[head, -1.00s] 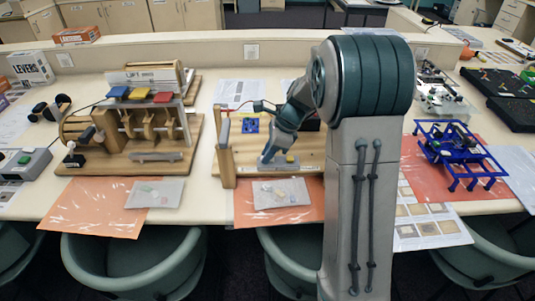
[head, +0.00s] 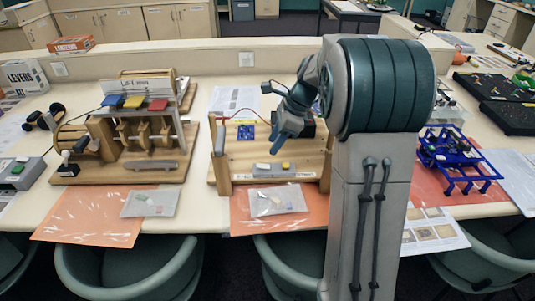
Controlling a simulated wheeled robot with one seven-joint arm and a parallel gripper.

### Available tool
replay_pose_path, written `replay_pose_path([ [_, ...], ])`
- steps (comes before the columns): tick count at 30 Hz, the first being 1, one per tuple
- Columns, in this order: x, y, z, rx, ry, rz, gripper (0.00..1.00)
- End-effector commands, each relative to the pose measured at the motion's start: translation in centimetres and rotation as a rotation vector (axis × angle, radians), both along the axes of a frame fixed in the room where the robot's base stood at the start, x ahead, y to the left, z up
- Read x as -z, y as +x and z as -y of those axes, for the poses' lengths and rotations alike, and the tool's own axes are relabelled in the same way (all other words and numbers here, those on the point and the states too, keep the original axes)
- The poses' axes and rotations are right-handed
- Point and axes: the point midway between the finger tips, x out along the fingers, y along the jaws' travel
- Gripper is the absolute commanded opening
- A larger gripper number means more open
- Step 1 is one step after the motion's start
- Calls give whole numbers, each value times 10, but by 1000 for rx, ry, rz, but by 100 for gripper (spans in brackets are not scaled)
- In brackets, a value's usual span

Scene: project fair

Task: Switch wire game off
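The wire game (head: 225,172) is a wooden board with upright end posts on the middle of the table. At its front edge sits a small grey control box (head: 273,171) with a pale button or switch (head: 262,167) on the left and a green one (head: 286,167) on the right. My gripper (head: 277,149) points down over the board, just behind and above the box, apparently apart from it. Its fingers are small and overlap in this view, so their opening is unclear. My arm hides part of the board's right and rear.
A wooden machine (head: 125,172) with coloured keys stands to the left, and a blue frame (head: 455,160) to the right. A clear bag (head: 277,201) lies on an orange sheet (head: 245,219) in front of the game. Chairs (head: 130,270) line the table's front.

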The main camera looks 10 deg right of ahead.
Motion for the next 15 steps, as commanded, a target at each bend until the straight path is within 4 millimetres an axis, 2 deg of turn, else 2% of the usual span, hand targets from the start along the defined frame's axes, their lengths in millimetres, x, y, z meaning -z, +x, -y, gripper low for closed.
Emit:
replay_pose_path([
  [3, -24, -1, 11, 2, -1, 4, 40],
  [6, -38, -3, 17, 2, 0, 2, 40],
  [10, -49, -4, 23, 1, 0, 0, 40],
  [15, -54, -5, 25, 1, 0, 0, 40],
])
